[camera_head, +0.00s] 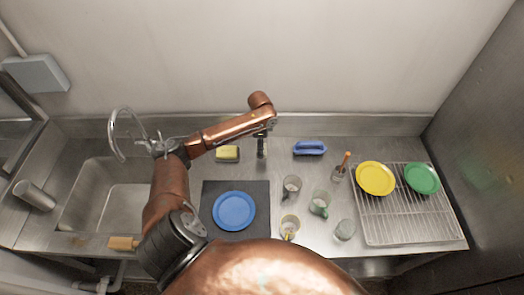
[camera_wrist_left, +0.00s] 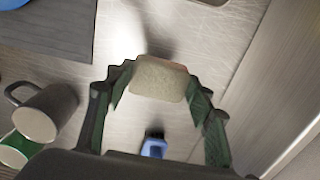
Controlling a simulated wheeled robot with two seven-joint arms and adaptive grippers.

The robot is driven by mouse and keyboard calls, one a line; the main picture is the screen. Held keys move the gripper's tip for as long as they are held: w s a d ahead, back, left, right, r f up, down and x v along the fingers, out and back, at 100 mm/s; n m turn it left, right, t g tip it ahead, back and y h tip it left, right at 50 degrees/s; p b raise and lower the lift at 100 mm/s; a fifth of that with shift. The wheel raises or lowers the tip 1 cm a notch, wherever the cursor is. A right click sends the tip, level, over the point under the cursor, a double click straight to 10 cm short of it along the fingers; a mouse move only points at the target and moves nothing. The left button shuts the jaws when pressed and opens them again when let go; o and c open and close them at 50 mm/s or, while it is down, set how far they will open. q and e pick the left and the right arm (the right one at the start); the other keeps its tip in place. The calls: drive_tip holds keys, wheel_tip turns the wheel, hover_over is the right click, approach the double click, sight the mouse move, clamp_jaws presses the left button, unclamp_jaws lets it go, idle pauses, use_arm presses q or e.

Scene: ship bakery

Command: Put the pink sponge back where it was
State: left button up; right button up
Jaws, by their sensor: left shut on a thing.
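My left gripper (camera_head: 262,150) is over the back of the steel counter, between the yellow sponge (camera_head: 228,153) and the blue brush (camera_head: 310,147). In the left wrist view the left gripper (camera_wrist_left: 158,85) is shut on a sponge (camera_wrist_left: 160,80), with a beige face towards the camera and a pinkish edge. It is the pink sponge as far as I can tell. In the head view the held sponge is not clearly seen. Whether it touches the counter I cannot tell. My right gripper is not in view.
A dark mat (camera_head: 209,190) with a blue plate (camera_head: 234,211) lies in front. Several mugs and glasses stand right of it, including a grey mug (camera_wrist_left: 48,112). A wire rack (camera_head: 400,225) holds yellow (camera_head: 375,178) and green (camera_head: 422,178) plates. The sink (camera_head: 95,200) is left.

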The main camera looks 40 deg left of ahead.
use_arm(q)
drive_tip(key=shift+w+a+f, duration=0.25)
drive_tip(key=shift+w+f, duration=0.7)
drive_tip(key=shift+f, duration=0.25)
drive_tip(key=shift+f+p, duration=0.35)
drive_tip(key=shift+f, duration=1.1)
drive_tip(key=shift+s+f, duration=0.1)
drive_tip(key=shift+f, duration=0.05)
drive_tip(key=o, duration=1)
wheel_tip(320, 180, up, 12)
drive_tip(key=shift+r+b, duration=0.15)
drive_tip(key=shift+b, duration=0.5)
